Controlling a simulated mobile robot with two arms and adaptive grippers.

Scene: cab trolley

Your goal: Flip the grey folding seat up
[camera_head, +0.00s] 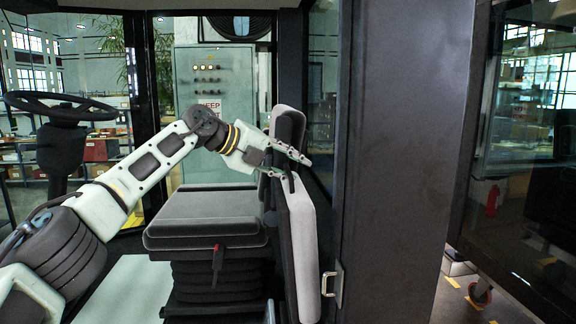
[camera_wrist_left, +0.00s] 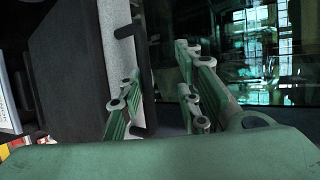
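The grey folding seat (camera_head: 303,245) shows as a light grey panel with a dark side, standing nearly upright beside the dark pillar. In the left wrist view its light grey edge (camera_wrist_left: 118,60) runs down the left, next to a dark surface. My left gripper (camera_head: 297,169) is at the top end of the panel, with its fingers apart and pointing right. In the wrist view the left gripper (camera_wrist_left: 160,95) has a clear gap between its fingers. One finger overlaps the panel's edge; I cannot tell whether it touches. My right gripper is not in view.
A black driver's seat (camera_head: 207,215) stands left of the folding seat, with a steering wheel (camera_head: 60,107) farther left. A wide dark pillar (camera_head: 400,160) blocks the right side. A metal handle (camera_head: 334,285) sits low by the pillar. A grey control cabinet (camera_head: 210,85) stands behind.

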